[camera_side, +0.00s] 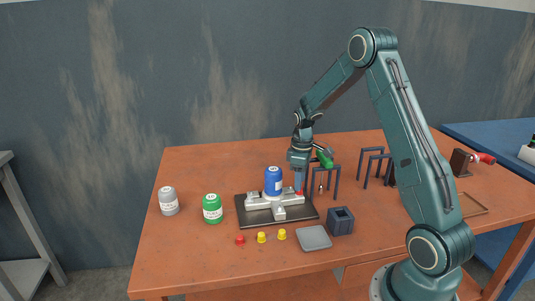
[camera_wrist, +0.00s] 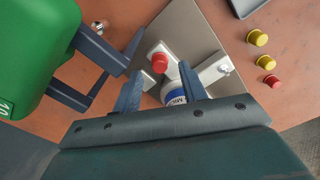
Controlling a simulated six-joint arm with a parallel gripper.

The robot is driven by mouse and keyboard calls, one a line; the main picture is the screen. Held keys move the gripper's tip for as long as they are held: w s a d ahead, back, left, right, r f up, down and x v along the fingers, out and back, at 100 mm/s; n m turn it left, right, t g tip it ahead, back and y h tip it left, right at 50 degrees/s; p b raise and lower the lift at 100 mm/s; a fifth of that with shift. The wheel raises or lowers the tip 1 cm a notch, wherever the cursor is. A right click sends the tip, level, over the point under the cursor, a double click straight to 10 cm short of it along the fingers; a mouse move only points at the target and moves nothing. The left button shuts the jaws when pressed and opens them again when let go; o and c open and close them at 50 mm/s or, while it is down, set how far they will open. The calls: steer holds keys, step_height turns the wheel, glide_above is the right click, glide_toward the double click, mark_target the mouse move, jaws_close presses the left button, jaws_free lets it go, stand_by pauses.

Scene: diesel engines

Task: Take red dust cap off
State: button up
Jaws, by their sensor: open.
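The red dust cap (camera_side: 299,193) sits at the right end of the white fitting (camera_side: 264,203) on the dark plate (camera_side: 242,221). It also shows in the wrist view (camera_wrist: 159,62), upright on its port. My gripper (camera_side: 298,188) points down right over the cap. In the wrist view my gripper (camera_wrist: 160,72) is open, with one finger on each side of the cap. I cannot tell whether the fingers touch it. The blue filter (camera_side: 273,181) stands on the fitting just left of my gripper. In the wrist view it (camera_wrist: 175,97) is partly hidden by the right finger.
A loose red cap (camera_side: 240,240) and two yellow caps (camera_side: 262,237) (camera_side: 282,234) lie in front, beside a grey tray (camera_side: 314,238) and a dark block (camera_side: 341,221). Green (camera_side: 212,209) and grey (camera_side: 168,201) canisters stand left.

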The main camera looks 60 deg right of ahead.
steer(key=shift+f, duration=1.25)
steer(key=shift+c, duration=0.2)
jaws_close()
